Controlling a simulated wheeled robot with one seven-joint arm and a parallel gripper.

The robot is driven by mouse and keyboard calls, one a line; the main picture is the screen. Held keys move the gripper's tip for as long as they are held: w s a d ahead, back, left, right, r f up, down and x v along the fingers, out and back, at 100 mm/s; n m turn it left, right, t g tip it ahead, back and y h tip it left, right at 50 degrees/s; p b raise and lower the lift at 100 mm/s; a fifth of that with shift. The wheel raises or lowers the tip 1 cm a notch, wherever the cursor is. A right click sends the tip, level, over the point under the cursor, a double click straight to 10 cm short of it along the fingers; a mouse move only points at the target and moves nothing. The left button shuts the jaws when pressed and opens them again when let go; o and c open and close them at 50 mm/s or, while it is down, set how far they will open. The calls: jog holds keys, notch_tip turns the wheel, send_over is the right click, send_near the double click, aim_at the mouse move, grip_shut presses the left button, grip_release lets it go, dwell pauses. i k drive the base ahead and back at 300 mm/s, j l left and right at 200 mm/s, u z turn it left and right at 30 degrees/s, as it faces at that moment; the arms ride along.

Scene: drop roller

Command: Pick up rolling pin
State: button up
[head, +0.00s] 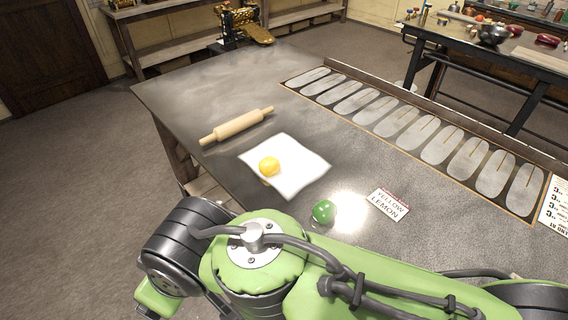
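A pale wooden rolling pin (238,125) lies on the dark metal table (190,88), near its left edge. It is tilted, with one handle toward the lower left and the other toward the upper right. Nothing covers it. My green and black arm fills the bottom of the head view, below and to the right of the pin and apart from it. My gripper does not show in this view.
A white sheet (306,165) with a yellow lemon (269,167) lies just right of the pin. A green round fruit (323,211) and a "YELLOW LEMON" card (389,204) lie nearer. A row of grey oval plates (409,132) lines the far edge. Table left of the pin is clear.

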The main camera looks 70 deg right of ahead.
aim_at(229, 129)
jog(key=z, duration=2.1)
